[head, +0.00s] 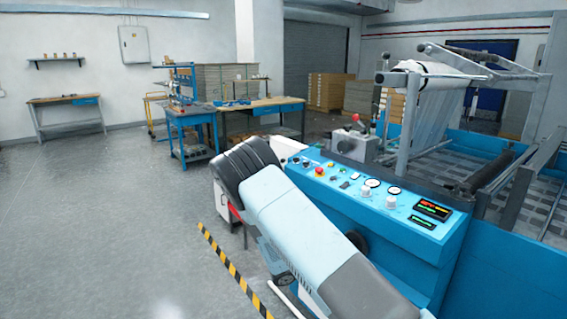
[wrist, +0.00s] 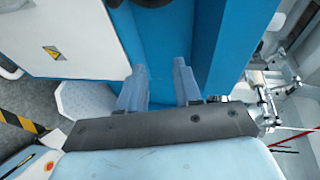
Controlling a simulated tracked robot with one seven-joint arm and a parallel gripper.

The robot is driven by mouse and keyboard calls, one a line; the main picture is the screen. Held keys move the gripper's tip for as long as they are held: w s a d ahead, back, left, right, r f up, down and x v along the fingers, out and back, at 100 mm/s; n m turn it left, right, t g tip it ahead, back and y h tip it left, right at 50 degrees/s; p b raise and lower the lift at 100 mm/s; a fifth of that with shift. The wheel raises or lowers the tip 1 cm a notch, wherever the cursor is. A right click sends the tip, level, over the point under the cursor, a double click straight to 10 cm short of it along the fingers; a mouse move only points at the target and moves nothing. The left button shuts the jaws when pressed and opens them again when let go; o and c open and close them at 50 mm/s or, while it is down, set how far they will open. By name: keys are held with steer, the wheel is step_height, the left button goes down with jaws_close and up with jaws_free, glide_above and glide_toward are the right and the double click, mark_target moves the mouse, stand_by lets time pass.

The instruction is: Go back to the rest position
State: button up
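My gripper (wrist: 159,64) shows in the wrist view with its two grey-blue fingers apart and nothing between them. Blue machine surface shows behind the gap. I cannot tell how far the fingers are from that surface. In the head view my pale blue arm reaches up and left from the bottom, in front of the left end of the blue laminating machine (head: 415,235). The gripper itself is hidden there behind the arm's dark joint.
The machine's control panel (head: 345,187) with knobs and displays lies right of my arm. A yellow-black floor stripe (head: 232,268) runs left of it. A blue workbench (head: 195,128) stands farther back, with pallets (head: 325,92) behind. The grey floor at left is clear.

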steer(key=s+d+r+m+g+y, duration=0.25)
steer(key=s+r+m, duration=0.25)
steer(key=r+m, duration=0.3)
steer(key=s+d+r+m+g+y, duration=0.1)
steer(key=s+d+r+m+y, duration=0.2)
steer(key=r+m, duration=0.5)
steer(key=s+d+r+m+g+y, duration=0.1)
steer(key=s+r+m+g+y, duration=0.15)
steer(key=s+r+m, duration=0.55)
steer(key=s+a+r+m+t+y, duration=0.1)
steer(key=s+r+m+t+y, duration=0.5)
steer(key=s+r+m, duration=1.1)
steer(key=shift+s+a+y, duration=0.35)
steer(key=shift+s+y, duration=0.05)
steer(key=shift+s, duration=0.4)
steer(key=shift+d, duration=0.1)
